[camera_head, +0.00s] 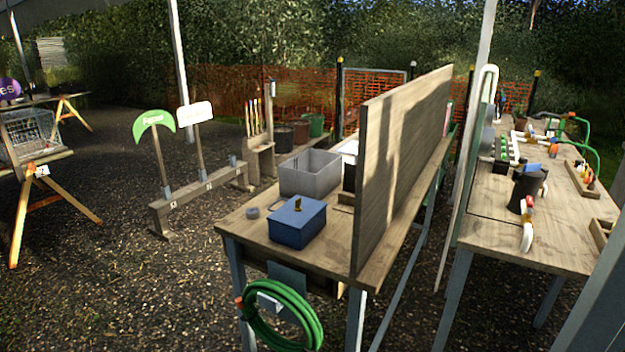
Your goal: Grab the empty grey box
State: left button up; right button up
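A grey open-topped box (310,180) stands on the wooden table (335,222) near the middle of the head view, behind a blue box. Its inner walls show and I see nothing in it, but its floor is mostly hidden. A white container (348,149) stands close behind it to the right, partly hidden by an upright wooden panel. Neither of my grippers shows in this view.
The blue lidded box (297,221) and a small grey roll (252,212) sit at the table's near end. The wooden panel (400,160) walls off the table's right side. A green hose (283,317) hangs in front.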

aim_at(311, 174)
jog(key=i+j+z, duration=0.15)
jog(key=z, duration=0.25)
jog(key=j+z, duration=0.35)
jog(key=i+j+z, duration=0.15)
jog(key=j, duration=0.35)
jog(key=i+j+z, duration=0.15)
jog(key=j, duration=0.35)
jog(key=i+j+z, duration=0.15)
jog(key=j, duration=0.4)
jog(key=i+j+z, duration=0.15)
jog(key=j, duration=0.4)
jog(key=k, duration=0.05)
